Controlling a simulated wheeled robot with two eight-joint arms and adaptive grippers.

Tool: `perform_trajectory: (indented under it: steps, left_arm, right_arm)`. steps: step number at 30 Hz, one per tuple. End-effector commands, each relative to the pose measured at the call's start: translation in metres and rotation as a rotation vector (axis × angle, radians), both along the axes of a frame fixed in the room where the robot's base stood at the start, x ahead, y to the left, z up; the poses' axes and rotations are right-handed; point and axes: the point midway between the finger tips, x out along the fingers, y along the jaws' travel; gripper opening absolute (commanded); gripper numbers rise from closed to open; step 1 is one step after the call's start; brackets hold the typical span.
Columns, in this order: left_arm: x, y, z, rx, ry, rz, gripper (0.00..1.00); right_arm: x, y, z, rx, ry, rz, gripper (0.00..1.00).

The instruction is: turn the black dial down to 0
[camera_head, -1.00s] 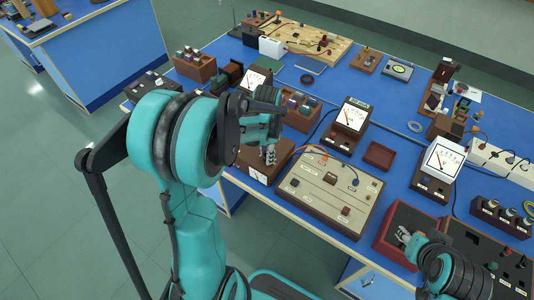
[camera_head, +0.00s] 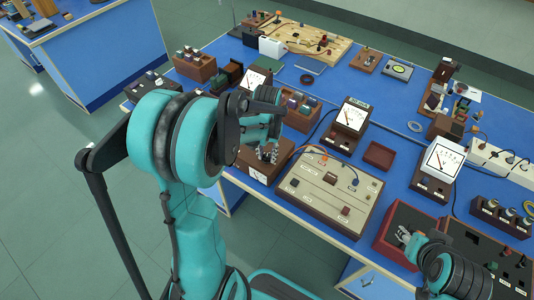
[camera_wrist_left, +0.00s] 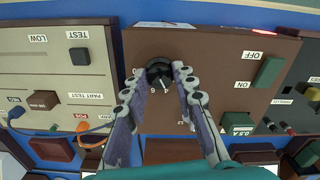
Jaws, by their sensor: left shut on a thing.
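The black dial (camera_wrist_left: 159,72) sits on the face of a brown box in the left wrist view, with small pale scale marks around it. My left gripper (camera_wrist_left: 160,78) is shut on the dial, one finger on each side. The dial's exact setting is hard to read. In the head view my left gripper (camera_head: 267,152) is over the brown box (camera_head: 257,172) near the table's front edge, and the dial is hidden there.
A beige panel (camera_head: 310,197) with switches and wires stands right of the brown box. Meters (camera_head: 350,117) and a small red tray (camera_head: 379,155) stand behind.

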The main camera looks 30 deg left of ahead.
Motion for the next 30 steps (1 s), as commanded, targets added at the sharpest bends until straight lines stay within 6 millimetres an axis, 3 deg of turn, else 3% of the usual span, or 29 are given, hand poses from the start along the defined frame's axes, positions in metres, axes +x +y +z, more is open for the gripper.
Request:
perform_trajectory:
  steps: [30]
  left_arm:
    - [0.0006, -0.0003, 0.0001, 0.000, -0.001, 0.920, 0.00]
  right_arm:
    - [0.0000, 0.0000, 0.0004, 0.000, 0.000, 0.000, 0.40]
